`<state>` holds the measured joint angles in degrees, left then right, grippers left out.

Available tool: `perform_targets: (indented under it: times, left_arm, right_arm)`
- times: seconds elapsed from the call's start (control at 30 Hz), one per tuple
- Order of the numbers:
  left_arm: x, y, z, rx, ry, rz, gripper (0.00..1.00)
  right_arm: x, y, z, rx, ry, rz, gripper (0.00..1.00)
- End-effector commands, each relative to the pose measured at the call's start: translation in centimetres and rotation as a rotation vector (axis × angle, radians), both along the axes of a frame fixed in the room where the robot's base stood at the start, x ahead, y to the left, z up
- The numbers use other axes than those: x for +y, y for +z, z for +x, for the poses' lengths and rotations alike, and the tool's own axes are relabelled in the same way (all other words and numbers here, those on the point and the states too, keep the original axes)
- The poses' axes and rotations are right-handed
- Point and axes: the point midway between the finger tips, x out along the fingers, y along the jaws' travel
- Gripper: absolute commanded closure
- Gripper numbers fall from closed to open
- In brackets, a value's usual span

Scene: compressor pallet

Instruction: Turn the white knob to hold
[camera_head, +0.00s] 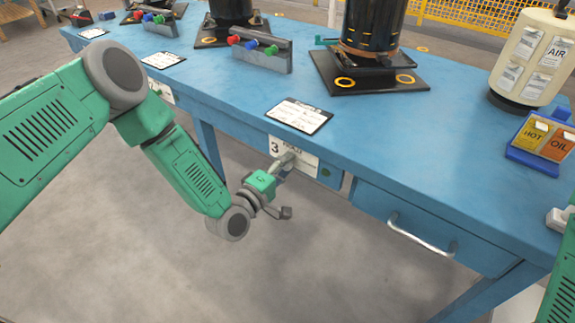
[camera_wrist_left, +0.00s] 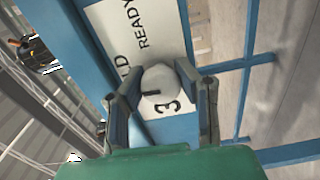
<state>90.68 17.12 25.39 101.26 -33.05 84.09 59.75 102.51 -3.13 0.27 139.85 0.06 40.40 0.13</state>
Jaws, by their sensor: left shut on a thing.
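The white knob (camera_wrist_left: 158,80) sits on a white label plate (camera_wrist_left: 150,32) in the left wrist view. It has a short dark pointer line that faces left in that view, toward the partly hidden word ending in "LD". "READY" shows higher on the plate and a "3" lies below the knob. My left gripper (camera_wrist_left: 160,92) is shut on the knob, one finger on each side. In the head view the left gripper (camera_head: 286,160) reaches the plate (camera_head: 306,162) on the bench's front face, and the knob is mostly hidden by the fingers. My right gripper is not in view.
The blue bench (camera_head: 225,85) carries a dark compressor (camera_head: 372,30) on a black base, coloured valve knobs (camera_head: 252,45), a card (camera_head: 299,115), an air tank (camera_head: 532,58) and a hot oil sign (camera_head: 543,140). A drawer handle (camera_head: 420,238) sticks out at right. Floor before the bench is clear.

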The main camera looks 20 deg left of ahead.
Motion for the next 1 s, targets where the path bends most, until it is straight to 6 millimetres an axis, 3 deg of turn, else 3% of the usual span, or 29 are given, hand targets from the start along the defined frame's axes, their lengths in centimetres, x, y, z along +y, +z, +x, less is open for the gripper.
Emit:
perform_targets:
  times: [0.7, 0.73, 0.8, 1.0]
  left_arm:
    - [0.25, -0.65, -0.33, 0.041, 0.002, -0.065, 1.0]
    - [0.26, -0.66, -0.33, 0.042, 0.002, -0.065, 0.66]
    - [0.25, -0.65, -0.33, 0.041, 0.002, -0.065, 0.49]
    - [0.12, -0.32, -0.19, 0.033, 0.001, -0.067, 0.49]
  right_arm:
    - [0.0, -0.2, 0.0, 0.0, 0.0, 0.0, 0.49]
    - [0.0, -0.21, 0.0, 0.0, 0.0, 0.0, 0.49]
    - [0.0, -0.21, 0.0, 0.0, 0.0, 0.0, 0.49]
    - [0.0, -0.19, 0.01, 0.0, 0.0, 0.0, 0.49]
